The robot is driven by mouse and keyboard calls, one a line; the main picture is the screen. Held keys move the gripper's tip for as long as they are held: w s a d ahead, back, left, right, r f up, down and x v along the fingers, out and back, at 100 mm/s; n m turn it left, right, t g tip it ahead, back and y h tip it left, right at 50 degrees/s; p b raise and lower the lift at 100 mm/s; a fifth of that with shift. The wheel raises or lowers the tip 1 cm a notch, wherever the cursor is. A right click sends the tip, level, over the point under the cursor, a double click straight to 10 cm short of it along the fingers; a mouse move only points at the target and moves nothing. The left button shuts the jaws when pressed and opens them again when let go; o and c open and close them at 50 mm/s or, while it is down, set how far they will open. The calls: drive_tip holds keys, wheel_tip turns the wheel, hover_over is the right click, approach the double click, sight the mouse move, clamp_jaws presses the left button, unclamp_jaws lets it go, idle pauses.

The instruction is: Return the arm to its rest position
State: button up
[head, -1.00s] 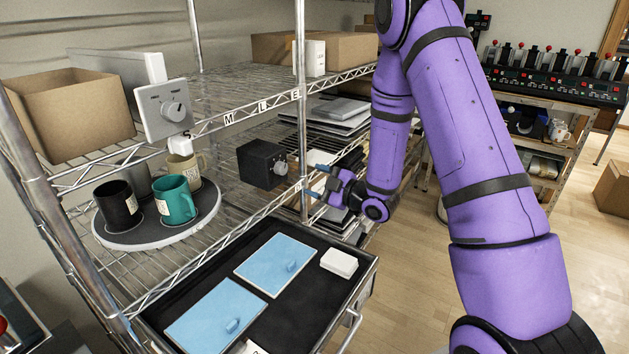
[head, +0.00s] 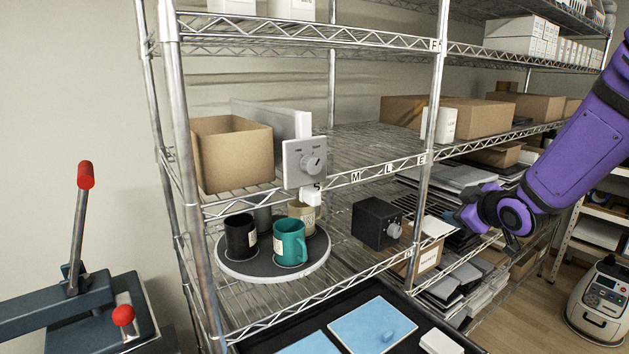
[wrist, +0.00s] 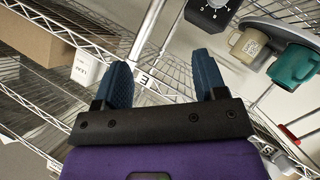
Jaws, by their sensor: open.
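My gripper (wrist: 163,82) is open and empty, its two blue fingers apart in the wrist view. In the head view my gripper (head: 468,210) is at the right, in front of the wire shelf and right of the black box with a knob (head: 377,223). My purple arm (head: 578,150) reaches in from the right edge. A teal mug (head: 289,242), a black mug (head: 240,238) and a tan mug (head: 302,216) stand upright on a round turntable (head: 274,274). The tan mug (wrist: 247,45) and teal mug (wrist: 294,66) also show in the wrist view.
A wire shelf post (head: 433,110) stands left of my gripper. A dark tray with blue pads (head: 372,325) is at the bottom. A red-handled press (head: 75,225) is at the left. A wheeled machine (head: 602,300) stands on the floor at the right.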

drive_tip(key=s+r+m+g+h, duration=0.3)
drive_tip(key=s+r+m, duration=0.4)
drive_tip(key=s, duration=0.6)
drive_tip(key=s+a+r+m+g, duration=0.1)
drive_tip(key=s+g, duration=0.1)
drive_tip(key=s, duration=0.7)
drive_tip(key=s+a+r+m+g+y, duration=0.1)
drive_tip(key=s+r+m+g, duration=0.1)
drive_tip(key=s, duration=0.8)
drive_tip(key=shift+s+a+g, duration=0.3)
drive_tip(key=shift+g, duration=0.1)
